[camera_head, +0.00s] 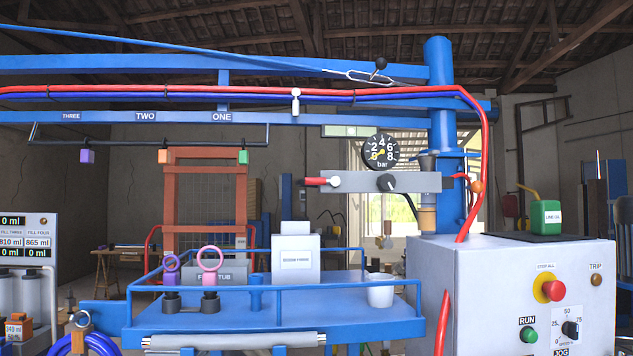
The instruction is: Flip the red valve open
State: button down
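A red lever handle (315,181), which looks like the red valve, lies level at the left end of a grey manifold bar (357,183). It points left, and a pale round piece sits at its right end. A black knob (387,182) is on the front of the same bar. A round pressure gauge (382,151) marked in bar stands above the bar; I cannot read its needle surely. My gripper is not in view.
A blue railed shelf (343,307) below holds a white box (296,260), a white cup (381,290) and ring-topped pieces (209,262). A grey control cabinet (505,290) with a red stop button (553,290) stands at right. A blue column (441,130) rises behind the bar.

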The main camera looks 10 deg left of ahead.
aim_at(334, 181)
jog(key=z, duration=1.25)
jog(key=k, duration=0.8)
jog(key=u, duration=1.25)
